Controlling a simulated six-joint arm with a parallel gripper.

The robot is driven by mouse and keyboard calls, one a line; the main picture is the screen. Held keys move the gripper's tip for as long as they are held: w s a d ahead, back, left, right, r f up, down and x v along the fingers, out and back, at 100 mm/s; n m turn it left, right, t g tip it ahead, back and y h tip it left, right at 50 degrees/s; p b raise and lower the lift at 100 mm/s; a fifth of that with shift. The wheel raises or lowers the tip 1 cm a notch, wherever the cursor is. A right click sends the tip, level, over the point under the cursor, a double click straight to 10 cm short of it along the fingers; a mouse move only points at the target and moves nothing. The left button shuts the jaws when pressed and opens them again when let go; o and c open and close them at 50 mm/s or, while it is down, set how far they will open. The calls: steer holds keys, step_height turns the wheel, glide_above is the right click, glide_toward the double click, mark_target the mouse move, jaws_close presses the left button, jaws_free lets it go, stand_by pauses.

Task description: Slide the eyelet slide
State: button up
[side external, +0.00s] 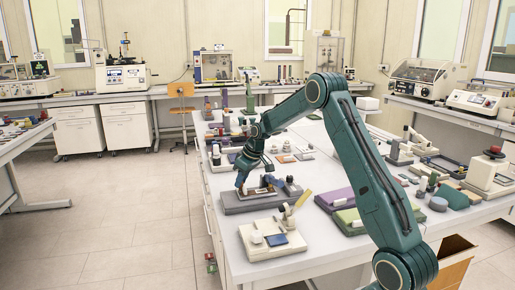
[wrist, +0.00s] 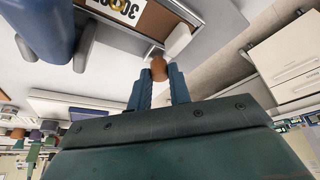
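A flat grey fixture (side external: 262,203) lies near the left front edge of the white table, and my gripper (side external: 241,184) reaches down to its left end. In the wrist view a small round brown knob (wrist: 158,64) sits at the end of a brown plate (wrist: 148,22) with a pale frame. The two blue fingers of my gripper (wrist: 159,77) stand apart on either side of the knob, with no clear gap to it. I take the knob for the eyelet slide's handle. Its underside is hidden.
A large blue rounded part (wrist: 45,27) stands close to the plate in the wrist view. A beige device (side external: 272,240) with a yellow lever sits in front of the fixture. Purple and green pads (side external: 340,197) lie to the right. The table's left edge is close.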

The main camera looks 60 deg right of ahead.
jaws_close()
steer(key=shift+w+a, duration=2.1)
steer(key=o, duration=0.6)
jaws_free()
steer(key=shift+o, duration=0.6)
steer(key=shift+s+d+r, duration=0.1)
steer(key=shift+r, duration=0.15)
steer(key=v, duration=1.3)
